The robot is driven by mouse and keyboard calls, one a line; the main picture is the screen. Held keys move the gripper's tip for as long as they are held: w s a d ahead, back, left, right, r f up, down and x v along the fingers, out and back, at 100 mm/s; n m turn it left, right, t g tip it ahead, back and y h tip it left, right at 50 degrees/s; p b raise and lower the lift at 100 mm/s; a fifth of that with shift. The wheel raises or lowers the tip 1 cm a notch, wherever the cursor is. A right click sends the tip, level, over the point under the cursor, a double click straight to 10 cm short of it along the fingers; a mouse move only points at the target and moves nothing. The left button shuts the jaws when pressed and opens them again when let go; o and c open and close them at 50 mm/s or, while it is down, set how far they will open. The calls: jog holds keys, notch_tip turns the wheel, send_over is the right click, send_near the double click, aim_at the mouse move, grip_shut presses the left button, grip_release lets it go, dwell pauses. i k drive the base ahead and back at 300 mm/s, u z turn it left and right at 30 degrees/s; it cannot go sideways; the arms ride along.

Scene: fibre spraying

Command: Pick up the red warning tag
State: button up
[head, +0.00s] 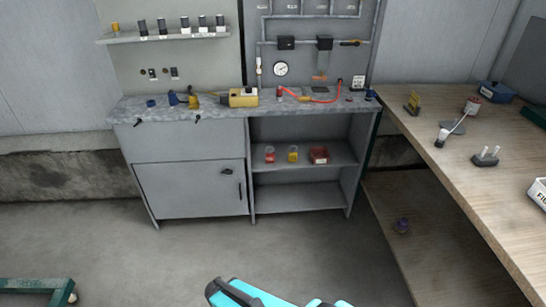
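I cannot pick out the red warning tag for certain at this size. On the middle shelf of the grey bench there is a small red item (270,155), a similar yellow item (293,154) to its right, and a red box-like item (318,156) further right. A small orange-red piece (320,78) shows on the back panel below a black fitting. Only a turquoise and black part of my arm shows at the bottom edge; my gripper's fingers are not in view. Nothing of mine touches the shelf items.
The grey bench (190,150) has a yellow device (243,97) and a red hose (322,97) on its top. A wooden table (470,185) at the right holds several small items. A green wheeled frame (38,290) stands at lower left. Floor before the bench is clear.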

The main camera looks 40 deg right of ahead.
aim_at(270, 155)
jog(key=u, duration=0.05)
jog(key=i, duration=1)
jog(key=z, duration=0.05)
